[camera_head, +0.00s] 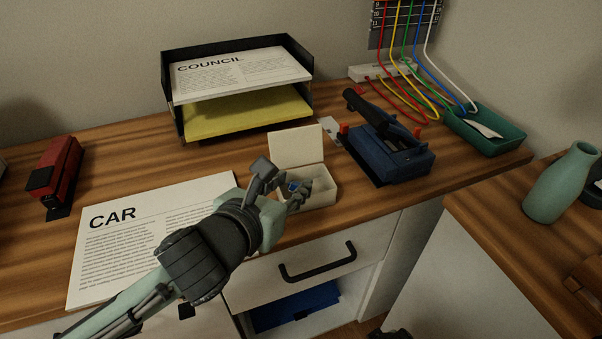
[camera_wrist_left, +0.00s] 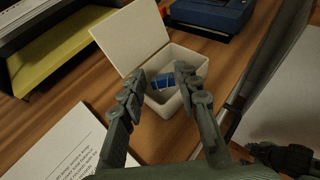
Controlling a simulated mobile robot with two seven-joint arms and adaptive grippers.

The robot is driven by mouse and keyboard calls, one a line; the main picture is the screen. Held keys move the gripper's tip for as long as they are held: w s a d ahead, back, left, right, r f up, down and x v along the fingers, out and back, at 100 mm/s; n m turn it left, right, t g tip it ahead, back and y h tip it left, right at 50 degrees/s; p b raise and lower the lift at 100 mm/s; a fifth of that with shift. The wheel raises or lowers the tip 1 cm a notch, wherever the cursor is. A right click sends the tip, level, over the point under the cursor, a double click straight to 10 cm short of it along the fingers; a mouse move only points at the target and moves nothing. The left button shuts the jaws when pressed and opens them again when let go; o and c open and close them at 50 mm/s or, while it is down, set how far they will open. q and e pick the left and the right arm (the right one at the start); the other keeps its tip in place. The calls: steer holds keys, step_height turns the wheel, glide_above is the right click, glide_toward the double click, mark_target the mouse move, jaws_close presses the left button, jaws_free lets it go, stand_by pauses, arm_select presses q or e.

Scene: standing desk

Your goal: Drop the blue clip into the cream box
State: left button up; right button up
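The cream box (camera_head: 320,191) stands on the desk with its lid (camera_head: 296,146) raised at the back; it also shows in the left wrist view (camera_wrist_left: 202,68). My left gripper (camera_head: 278,181) is at the near left side of the box, with its fingers over the opening. In the left wrist view its fingertips (camera_wrist_left: 158,78) are apart. The blue clip (camera_wrist_left: 164,82) shows between and beyond them, within the box opening, with clear gaps to both fingers. In the head view only a bit of the clip (camera_head: 293,186) shows beside the fingers.
A blue hole punch (camera_head: 395,160) stands right of the box. A black paper tray (camera_head: 240,127) is behind it. A printed CAR sheet (camera_head: 140,235) lies to the left, and a red stapler (camera_head: 55,170) farther left. A green tray (camera_head: 490,145) is at the back right.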

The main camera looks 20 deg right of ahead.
arm_select(q)
steer(key=o, duration=0.3)
steer(key=v, duration=0.7)
steer(key=shift+s+a+r, duration=0.1)
steer(key=shift+s+a, duration=0.05)
steer(key=shift+a, duration=0.05)
steer(key=shift+s, duration=0.1)
